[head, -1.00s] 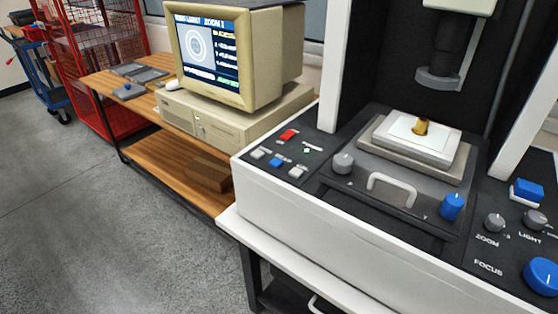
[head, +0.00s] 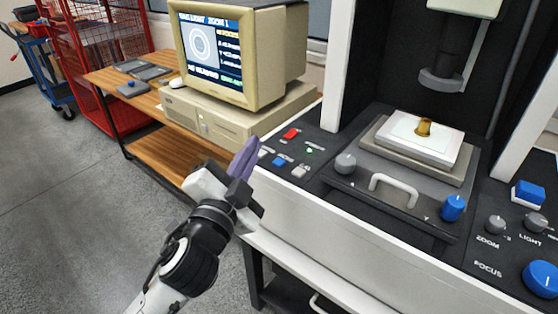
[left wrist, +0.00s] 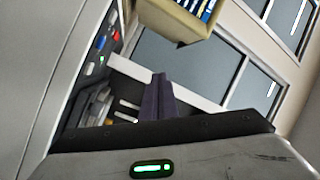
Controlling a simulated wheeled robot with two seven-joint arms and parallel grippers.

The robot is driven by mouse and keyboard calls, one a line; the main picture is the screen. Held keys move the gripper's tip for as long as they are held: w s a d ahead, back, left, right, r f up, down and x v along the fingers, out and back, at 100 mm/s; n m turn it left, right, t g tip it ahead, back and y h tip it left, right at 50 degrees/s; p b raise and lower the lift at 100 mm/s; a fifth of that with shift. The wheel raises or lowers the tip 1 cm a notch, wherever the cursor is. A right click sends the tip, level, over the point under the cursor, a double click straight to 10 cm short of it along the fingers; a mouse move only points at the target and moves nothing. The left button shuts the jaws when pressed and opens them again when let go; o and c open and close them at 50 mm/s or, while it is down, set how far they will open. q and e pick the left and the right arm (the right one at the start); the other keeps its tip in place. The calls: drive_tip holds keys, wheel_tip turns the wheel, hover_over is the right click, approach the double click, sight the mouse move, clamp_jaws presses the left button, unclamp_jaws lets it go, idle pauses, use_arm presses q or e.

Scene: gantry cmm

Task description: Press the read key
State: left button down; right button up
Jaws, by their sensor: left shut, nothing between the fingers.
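The key panel is at the left end of the white machine's black deck (head: 325,165). The labels are too small to read, so I cannot tell which is the read key. My left gripper (head: 245,157) is shut and empty, its purple fingers pointing up just left of the keys, apparently apart from them. In the left wrist view, the fingers (left wrist: 159,97) are together, with the red key (left wrist: 115,35) and blue key (left wrist: 101,42) to their upper left.
A green light (head: 309,151) glows beside the keys. A grey knob (head: 345,163) and stage handle (head: 393,188) are to the right. A gold part (head: 424,127) sits on the white stage block.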

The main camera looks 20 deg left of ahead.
use_arm(q)
drive_tip(key=d+r+m+t+h, duration=0.3)
drive_tip(key=d+r+m+h, duration=0.4)
drive_tip(key=r+m, duration=0.25)
drive_tip(key=s+d+r+m+g+h, duration=0.25)
drive_tip(key=d+m+g+h, duration=1.05)
drive_tip(key=m, duration=0.9)
drive_tip(key=w+a+f+m+g+y, duration=0.2)
drive_tip(key=w+a+f+m+y, duration=0.2)
drive_tip(key=w+f+m+y, duration=0.45)
drive_tip(key=w+a+f+n+t+y, duration=0.1)
drive_tip(key=w+a+y, duration=0.1)
drive_tip(key=a+y, duration=0.2)
drive_tip(key=w+a+n+t+y, duration=0.1)
drive_tip(key=w+a+y, duration=0.2)
drive_tip(key=a, duration=0.8)
drive_tip(key=shift+f+y, duration=0.4)
drive_tip(key=shift+y, duration=0.45)
drive_tip(key=shift+w, duration=0.1)
